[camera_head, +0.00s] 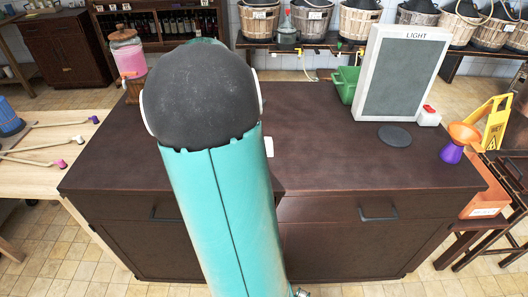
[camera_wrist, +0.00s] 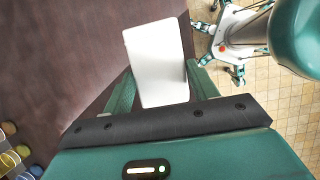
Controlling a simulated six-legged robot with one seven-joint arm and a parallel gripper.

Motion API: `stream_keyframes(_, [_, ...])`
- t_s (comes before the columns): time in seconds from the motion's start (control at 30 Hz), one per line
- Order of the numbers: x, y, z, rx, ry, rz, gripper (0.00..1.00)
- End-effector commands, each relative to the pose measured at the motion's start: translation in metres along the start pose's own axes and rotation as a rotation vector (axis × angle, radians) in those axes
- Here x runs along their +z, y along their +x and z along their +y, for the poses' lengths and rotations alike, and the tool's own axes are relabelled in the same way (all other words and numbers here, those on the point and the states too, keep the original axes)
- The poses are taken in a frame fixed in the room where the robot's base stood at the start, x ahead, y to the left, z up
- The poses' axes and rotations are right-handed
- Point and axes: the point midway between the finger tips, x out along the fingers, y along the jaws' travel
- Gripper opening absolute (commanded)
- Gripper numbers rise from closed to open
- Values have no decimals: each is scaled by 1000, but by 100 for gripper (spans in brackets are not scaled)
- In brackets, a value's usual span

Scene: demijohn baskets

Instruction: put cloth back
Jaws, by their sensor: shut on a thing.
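A white, flat, rounded rectangular piece, which looks like the folded cloth (camera_wrist: 157,52), sits between the green fingers of my gripper (camera_wrist: 161,84) in the wrist view. My gripper is shut on it. It is over or beside the dark brown counter (camera_wrist: 60,60), near the counter's edge; its height above the top is hard to tell. In the head view my own arm hides the gripper, and only a small white bit (camera_head: 268,147) shows beside the arm, perhaps the cloth.
The counter's middle right is clear. A pale table (camera_head: 40,170) stands left.

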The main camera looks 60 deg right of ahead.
Motion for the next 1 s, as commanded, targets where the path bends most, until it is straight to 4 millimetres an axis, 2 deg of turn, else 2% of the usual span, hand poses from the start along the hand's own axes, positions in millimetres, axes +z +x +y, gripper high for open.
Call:
stream_keyframes(0.13, [10,21,30,-3,3,-3,40])
stream_keyframes(0.4, [8,69,62,-3,1,-1,40])
stream_keyframes(0.63, [7,85,74,-1,0,0,40])
stream_keyframes(0.83, [-4,110,73,0,-1,1,40])
stream_keyframes(1.0, [-5,112,74,2,0,2,40])
